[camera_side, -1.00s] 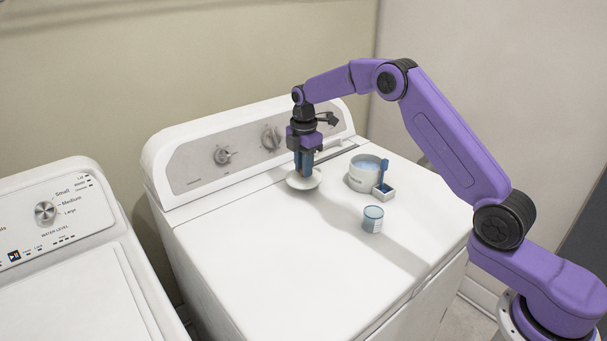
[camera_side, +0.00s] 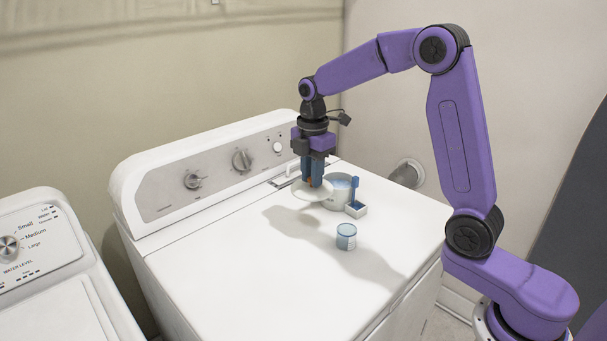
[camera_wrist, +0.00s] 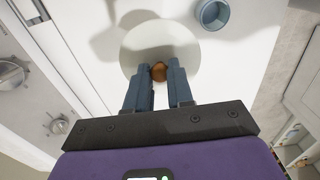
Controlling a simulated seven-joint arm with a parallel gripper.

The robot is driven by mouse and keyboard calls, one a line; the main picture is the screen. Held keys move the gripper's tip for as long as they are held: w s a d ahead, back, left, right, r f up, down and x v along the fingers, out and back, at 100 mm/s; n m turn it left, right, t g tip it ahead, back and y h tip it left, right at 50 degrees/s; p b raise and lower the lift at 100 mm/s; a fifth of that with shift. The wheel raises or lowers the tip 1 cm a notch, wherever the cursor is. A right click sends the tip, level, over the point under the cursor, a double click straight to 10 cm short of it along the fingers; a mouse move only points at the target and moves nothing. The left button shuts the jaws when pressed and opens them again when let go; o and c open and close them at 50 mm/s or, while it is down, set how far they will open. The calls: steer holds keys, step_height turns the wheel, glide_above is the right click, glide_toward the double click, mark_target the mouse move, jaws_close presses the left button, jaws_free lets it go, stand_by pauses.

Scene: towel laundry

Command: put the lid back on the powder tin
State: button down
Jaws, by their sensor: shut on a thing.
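My gripper (camera_side: 312,183) is shut on the brown knob (camera_wrist: 158,72) of a round white lid (camera_side: 306,194). In the wrist view the knob sits between the fingertips and the pale lid (camera_wrist: 160,43) spreads beyond them. The lid is held roughly level above the washer top, with a shadow beneath it. The round white powder tin (camera_side: 341,200) stands open with light-blue powder in it. The lid overlaps the tin's left side in the side view; it is not seated on the tin. I cannot pick out the tin in the wrist view.
The washer's control panel (camera_side: 215,172) rises behind. The front-left top is clear.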

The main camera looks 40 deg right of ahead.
steer(key=w+d+r, duration=0.1)
steer(key=w+d, duration=0.1)
steer(key=d, duration=0.5)
steer(key=w+d+r, duration=0.1)
steer(key=w+d, duration=0.1)
steer(key=d, duration=0.6)
step_height(320, 180, down, 7)
steer(key=shift+m, duration=0.4)
steer(key=shift+f, duration=0.1)
stand_by(1.5)
steer(key=shift+c, duration=2.2)
jaws_free()
step_height(320, 180, up, 7)
